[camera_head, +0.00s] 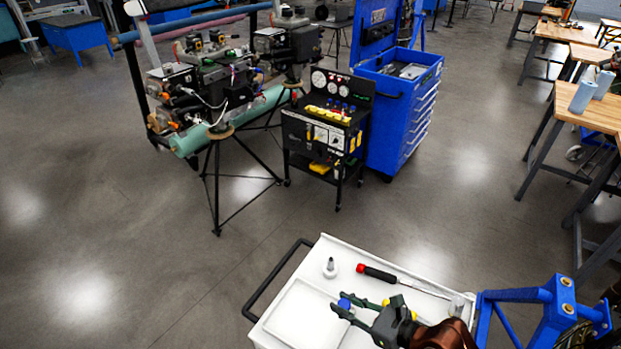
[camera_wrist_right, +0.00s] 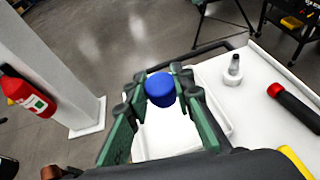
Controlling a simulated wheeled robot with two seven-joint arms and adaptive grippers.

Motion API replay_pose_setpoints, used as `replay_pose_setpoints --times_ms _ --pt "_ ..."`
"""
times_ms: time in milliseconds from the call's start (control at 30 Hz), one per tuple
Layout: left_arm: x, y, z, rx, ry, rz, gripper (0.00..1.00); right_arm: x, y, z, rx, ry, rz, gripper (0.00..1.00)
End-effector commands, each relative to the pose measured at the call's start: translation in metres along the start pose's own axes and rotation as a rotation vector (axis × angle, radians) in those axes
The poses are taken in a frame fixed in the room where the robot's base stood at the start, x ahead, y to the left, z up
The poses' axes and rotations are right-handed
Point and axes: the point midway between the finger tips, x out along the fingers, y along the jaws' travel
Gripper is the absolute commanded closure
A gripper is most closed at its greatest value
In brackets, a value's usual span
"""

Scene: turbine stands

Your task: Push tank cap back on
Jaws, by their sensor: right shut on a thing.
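A round blue cap (camera_head: 345,303) is between the green fingertips of my right gripper (camera_head: 353,305), over the white cart top. In the right wrist view, the blue cap (camera_wrist_right: 160,90) sits between the fingertips (camera_wrist_right: 159,82), and the gripper is shut on it. The cap appears held above a shallow white tray. I cannot pick out a tank opening for this cap in either view. A long teal cylinder (camera_head: 190,145) lies under the engine on the stand, but I cannot tell whether it is the tank. My left gripper is not in view.
The white cart (camera_head: 318,257) has a tray recess (camera_head: 297,312), a small white nozzle bottle (camera_head: 330,269) and a red-and-black handled tool (camera_head: 378,273). Behind stand a gauge cart (camera_head: 325,125) and a blue tool cabinet (camera_head: 405,115). A fire extinguisher (camera_wrist_right: 27,96) hangs on a post. Open floor lies left.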

Motion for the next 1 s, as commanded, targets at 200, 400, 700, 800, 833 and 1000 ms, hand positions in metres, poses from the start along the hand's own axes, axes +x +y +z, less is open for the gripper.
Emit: replay_pose_setpoints --times_ms 200,400,700,800,833,1000 --pt "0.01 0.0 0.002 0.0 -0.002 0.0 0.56 -0.044 -0.061 -0.017 0.091 -0.001 -0.206 1.0" --pt "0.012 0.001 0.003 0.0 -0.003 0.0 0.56 -0.07 -0.088 -0.032 0.133 0.0 -0.314 1.0" --pt "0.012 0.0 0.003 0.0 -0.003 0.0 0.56 -0.074 -0.092 -0.035 0.133 0.003 -0.331 1.0" --pt "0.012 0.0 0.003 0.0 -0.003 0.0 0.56 -0.074 -0.092 -0.034 0.135 0.001 -0.33 1.0" --pt "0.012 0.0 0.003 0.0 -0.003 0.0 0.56 -0.074 -0.092 -0.034 0.135 0.001 -0.33 1.0" --pt "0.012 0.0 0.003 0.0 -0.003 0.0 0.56 -0.074 -0.092 -0.034 0.134 0.001 -0.33 1.0"
